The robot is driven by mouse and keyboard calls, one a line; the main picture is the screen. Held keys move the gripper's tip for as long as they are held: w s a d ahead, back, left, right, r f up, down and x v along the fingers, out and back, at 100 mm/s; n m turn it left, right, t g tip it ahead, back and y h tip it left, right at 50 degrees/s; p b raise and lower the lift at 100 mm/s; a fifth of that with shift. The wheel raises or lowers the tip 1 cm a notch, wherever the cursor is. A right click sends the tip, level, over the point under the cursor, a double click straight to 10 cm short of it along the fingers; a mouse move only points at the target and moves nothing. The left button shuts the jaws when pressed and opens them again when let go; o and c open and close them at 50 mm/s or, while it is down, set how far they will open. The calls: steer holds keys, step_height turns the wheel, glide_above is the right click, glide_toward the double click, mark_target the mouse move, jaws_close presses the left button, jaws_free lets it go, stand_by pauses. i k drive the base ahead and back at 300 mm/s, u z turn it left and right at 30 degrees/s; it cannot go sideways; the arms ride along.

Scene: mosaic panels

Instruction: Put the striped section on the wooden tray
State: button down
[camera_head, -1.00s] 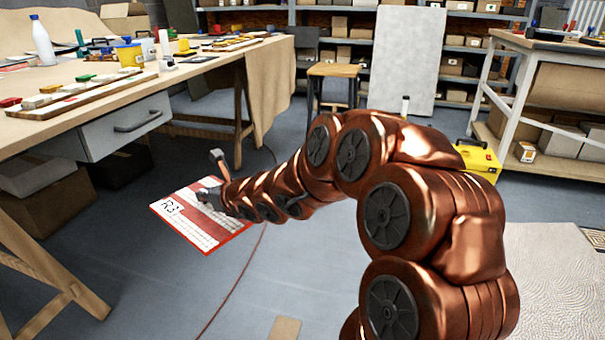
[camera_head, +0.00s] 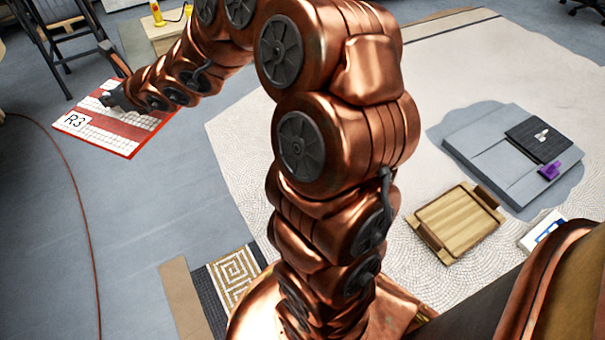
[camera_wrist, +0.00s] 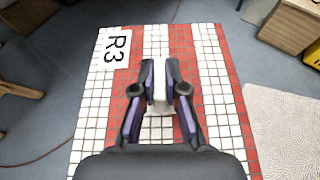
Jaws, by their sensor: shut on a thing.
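The striped section (camera_head: 143,122) is a flat red-and-white tiled panel with an "R3" label, held in the air at the left of the head view. My gripper (camera_head: 112,92) is over its middle. In the wrist view the panel (camera_wrist: 222,100) fills the centre, and my gripper (camera_wrist: 160,88) is shut on a small pale upright piece at its middle. The wooden tray (camera_head: 438,250) lies on the pale mosaic floor at the right of the head view, with raised ends and a bare slatted bottom. The panel is well apart from the tray.
A grey slab (camera_head: 490,165) with a dark square panel (camera_head: 540,140) and a purple item (camera_head: 549,171) lies behind the tray. A red cable (camera_head: 85,215) runs over the floor at left.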

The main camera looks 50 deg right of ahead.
mark_target(459, 218)
steer(key=z, duration=1.35)
steer(key=i, duration=2.9)
steer(key=z, duration=3.5)
steer(key=i, duration=1)
steer(key=u, duration=0.05)
